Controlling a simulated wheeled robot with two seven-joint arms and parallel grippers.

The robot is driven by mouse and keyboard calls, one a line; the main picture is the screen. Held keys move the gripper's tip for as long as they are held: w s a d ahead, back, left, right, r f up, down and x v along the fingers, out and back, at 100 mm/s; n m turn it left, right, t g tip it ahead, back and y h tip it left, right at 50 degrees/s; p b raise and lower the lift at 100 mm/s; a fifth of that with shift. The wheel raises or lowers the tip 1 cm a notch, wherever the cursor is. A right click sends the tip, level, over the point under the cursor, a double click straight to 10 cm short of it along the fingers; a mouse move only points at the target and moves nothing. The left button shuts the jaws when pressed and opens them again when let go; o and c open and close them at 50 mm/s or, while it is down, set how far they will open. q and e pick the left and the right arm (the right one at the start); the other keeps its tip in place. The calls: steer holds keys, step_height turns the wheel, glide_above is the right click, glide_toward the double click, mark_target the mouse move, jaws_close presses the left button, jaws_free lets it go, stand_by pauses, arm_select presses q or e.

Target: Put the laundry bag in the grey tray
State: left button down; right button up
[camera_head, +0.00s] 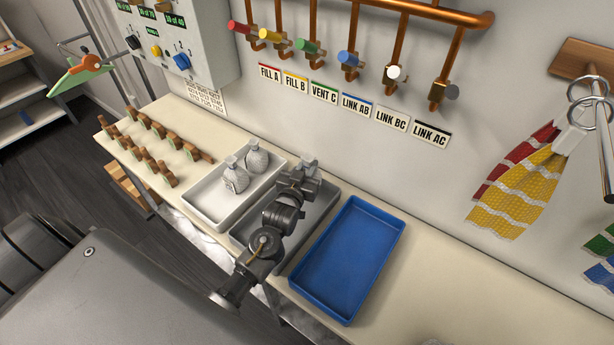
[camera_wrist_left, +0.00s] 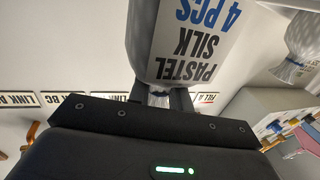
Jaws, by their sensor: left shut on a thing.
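My left gripper (camera_head: 300,180) is shut on the neck of a laundry bag, over the far part of the grey tray (camera_head: 314,213). In the head view the gripper mostly hides this bag (camera_head: 310,166). In the left wrist view the held bag (camera_wrist_left: 180,40) is pale, with a white label reading PASTEL SILK 4 PCS. I cannot tell whether its bottom touches the tray. The forearm crosses the grey tray and hides much of its inside. My right gripper is in neither view.
A white tray (camera_head: 208,203) with two pale bags (camera_head: 236,179) stands left of the grey tray. An empty blue tray (camera_head: 347,262) stands right of it. Several brown wooden pieces (camera_head: 155,128) stand at the table's left. Copper pipes and a panel (camera_head: 185,45) are on the wall behind.

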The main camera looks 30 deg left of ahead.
arm_select(q)
steer(key=f+b, duration=0.1)
steer(key=f, duration=0.1)
steer(key=f+b, duration=0.1)
steer(key=b, duration=0.1)
steer(key=shift+w+a+f, duration=0.15)
steer(key=shift+w+f, duration=0.05)
steer(key=shift+f, duration=0.2)
steer(key=shift+r, duration=0.15)
steer(key=shift+f+b, duration=0.45)
steer(key=shift+f, duration=0.2)
steer(key=c, duration=1.3)
jaws_free()
steer(key=shift+r, duration=0.25)
steer(key=shift+r+p, duration=0.55)
steer(key=shift+r, duration=0.05)
steer(key=s, duration=0.2)
steer(key=s+b, duration=0.1)
steer(key=s, duration=0.2)
steer(key=s+d+b, duration=0.1)
steer(key=s, duration=0.1)
steer(key=shift+s+f, duration=0.25)
